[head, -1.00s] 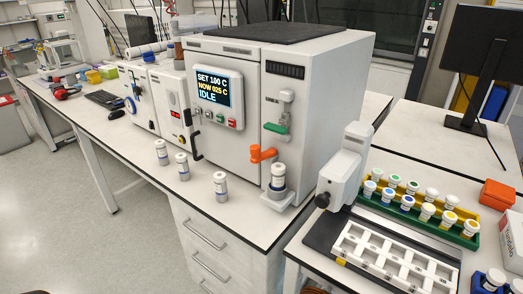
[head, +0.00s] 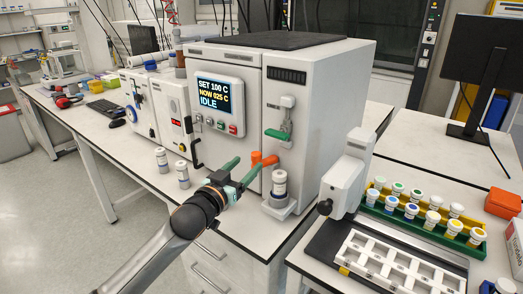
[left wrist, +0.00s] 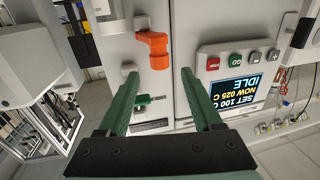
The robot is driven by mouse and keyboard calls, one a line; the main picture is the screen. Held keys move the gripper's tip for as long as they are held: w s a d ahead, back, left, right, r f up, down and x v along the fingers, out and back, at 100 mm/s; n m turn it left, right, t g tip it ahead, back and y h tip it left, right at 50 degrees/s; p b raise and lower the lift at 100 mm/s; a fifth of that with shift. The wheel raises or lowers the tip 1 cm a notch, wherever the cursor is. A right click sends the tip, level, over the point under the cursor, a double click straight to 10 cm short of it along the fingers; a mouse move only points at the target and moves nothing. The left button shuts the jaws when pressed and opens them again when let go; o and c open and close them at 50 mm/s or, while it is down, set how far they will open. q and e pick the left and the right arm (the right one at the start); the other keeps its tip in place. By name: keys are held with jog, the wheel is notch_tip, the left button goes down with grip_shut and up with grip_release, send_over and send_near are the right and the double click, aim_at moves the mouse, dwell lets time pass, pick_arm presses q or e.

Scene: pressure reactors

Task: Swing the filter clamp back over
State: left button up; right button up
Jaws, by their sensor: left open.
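The orange clamp (head: 268,160) is on the front of the white reactor, above a capped jar (head: 279,186) in a small white holder. My left gripper (head: 247,164) is open, with its green fingers pointing at the reactor front, close to the left end of the clamp. In the left wrist view the orange clamp (left wrist: 153,47) shows beyond the gap between the open fingertips (left wrist: 158,77). Nothing is between the fingers, and I cannot tell whether a finger touches the clamp. My right gripper is not in view.
A green lever (head: 278,135) is on the reactor front above the clamp. Capped jars (head: 161,160) stand on the bench to the left. At right are a white dispenser (head: 345,185), a white slotted tray (head: 385,262) and racks of several vials (head: 420,228).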

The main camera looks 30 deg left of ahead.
aim_at(259, 153)
pick_arm(q)
jog(key=w, duration=0.6)
jog(key=w+p, duration=0.1)
jog(key=w, duration=0.2)
jog(key=shift+w+a+f, duration=0.1)
jog(key=shift+w+a, duration=0.2)
jog(key=shift+a, duration=0.05)
jog(key=shift+c, duration=0.4)
grip_shut()
dwell(0.6)
